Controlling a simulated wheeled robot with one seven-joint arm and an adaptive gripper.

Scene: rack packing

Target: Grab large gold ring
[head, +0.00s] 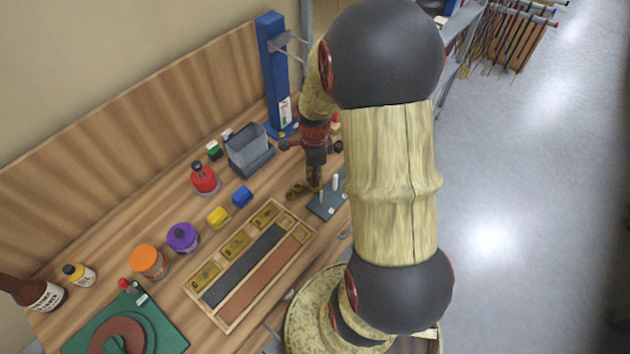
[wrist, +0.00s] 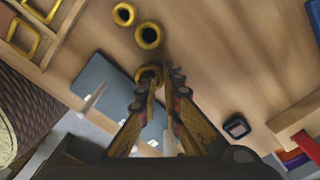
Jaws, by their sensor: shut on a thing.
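My gripper (wrist: 163,84) is shut on the large gold ring (wrist: 148,71), which shows at the fingertips in the wrist view and is partly hidden by the left finger. Two other gold rings, a small one (wrist: 124,14) and a bigger one (wrist: 148,35), lie on the wooden table just beyond it. In the head view my gripper (head: 313,182) points down at the table beside the gold rings (head: 297,190). The held ring cannot be made out clearly there.
A blue-grey plate with white pegs (head: 322,207) is close beside my gripper; it also shows in the wrist view (wrist: 98,74).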

